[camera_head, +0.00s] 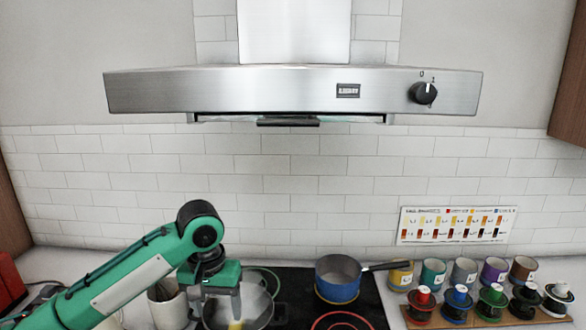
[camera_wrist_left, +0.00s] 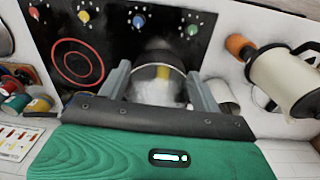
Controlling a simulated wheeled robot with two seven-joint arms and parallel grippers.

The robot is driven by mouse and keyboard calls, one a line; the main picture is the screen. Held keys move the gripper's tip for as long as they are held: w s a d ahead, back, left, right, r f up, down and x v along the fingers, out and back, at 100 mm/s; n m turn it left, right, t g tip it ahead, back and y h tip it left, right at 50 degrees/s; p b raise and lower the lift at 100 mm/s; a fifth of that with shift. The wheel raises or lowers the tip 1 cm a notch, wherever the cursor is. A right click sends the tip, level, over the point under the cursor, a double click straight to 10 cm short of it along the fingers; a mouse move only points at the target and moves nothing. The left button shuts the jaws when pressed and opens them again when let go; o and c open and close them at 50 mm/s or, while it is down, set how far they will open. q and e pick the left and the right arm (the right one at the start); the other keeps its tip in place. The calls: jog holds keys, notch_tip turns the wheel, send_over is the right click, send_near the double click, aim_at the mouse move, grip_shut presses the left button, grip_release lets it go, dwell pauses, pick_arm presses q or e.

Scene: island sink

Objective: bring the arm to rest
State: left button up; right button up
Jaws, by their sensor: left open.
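My left gripper (camera_head: 222,302) comes in from the left on a green arm and points down over a silver pot (camera_head: 255,311) at the left part of the black cooktop. Its jaws are open. In the left wrist view, the two grey fingers of the gripper (camera_wrist_left: 158,72) stand apart, with the pot (camera_wrist_left: 157,93) showing between them. Something yellow shows at the pot in both views; I cannot tell what it is. I see nothing held between the fingers. My right gripper is not in view.
A blue pan (camera_head: 338,291) stands right of the pot on the cooktop. A rack with several coloured spools (camera_head: 491,298) and a row of cups (camera_head: 463,272) are at the right. A crock (camera_head: 168,308) stands left of the pot. A range hood (camera_head: 240,90) hangs above.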

pick_arm(q)
jog(key=s+d+f+m+t+h, duration=0.1)
jog(key=s+d+f+h, duration=0.15)
jog(key=s+f, duration=0.45)
jog(key=s+d+f+m+t+h, duration=0.1)
jog(key=s+d+f+m, duration=0.2)
jog(key=f, duration=0.7)
jog(key=s+a+f+n+y, duration=0.1)
jog(key=s+a+f, duration=0.25)
jog(key=s, duration=0.25)
jog(key=s+a+f+n+t+y, duration=0.1)
jog(key=s+a+f, duration=0.1)
jog(key=s+a, duration=0.35)
jog(key=s+a+f+n+y, duration=0.1)
jog(key=s+a+f+y, duration=0.1)
jog(key=s+a, duration=0.35)
jog(key=s+d+f+g, duration=0.1)
jog(key=s+f, duration=0.2)
jog(key=f, duration=3.1)
jog(key=s+a+f+g+b, duration=0.1)
jog(key=s+a+f, duration=0.2)
jog(key=s+f, duration=1.5)
jog(key=shift+s, duration=0.25)
